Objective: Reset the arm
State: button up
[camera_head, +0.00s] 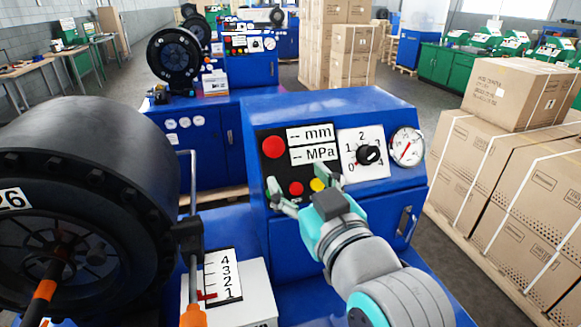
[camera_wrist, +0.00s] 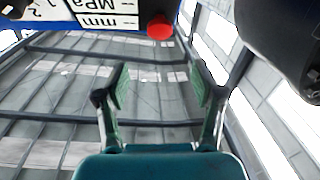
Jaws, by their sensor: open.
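My gripper (camera_head: 296,192) is in front of the blue control panel (camera_head: 320,110) in the head view, its fingers spread and nothing between them. The fingers are close to the panel's lower left buttons; whether they touch anything I cannot tell. In the wrist view my gripper (camera_wrist: 160,92) is open and empty, with the roof behind it. The panel has a red button (camera_head: 273,147), a smaller red button (camera_head: 296,188), a yellow button (camera_head: 318,185), a rotary knob (camera_head: 369,154) and a gauge (camera_head: 407,147). The larger red button also shows upside down in the wrist view (camera_wrist: 159,27).
A large black crimper head (camera_head: 90,150) stands left of my gripper. A white box with a numbered scale (camera_head: 222,277) and an orange-handled lever (camera_head: 193,315) are below. Strapped cartons (camera_head: 500,165) stand at the right. More machines and cartons are behind.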

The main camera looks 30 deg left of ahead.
jog(key=shift+s+d, duration=0.2)
jog(key=shift+d, duration=0.1)
dwell(0.4)
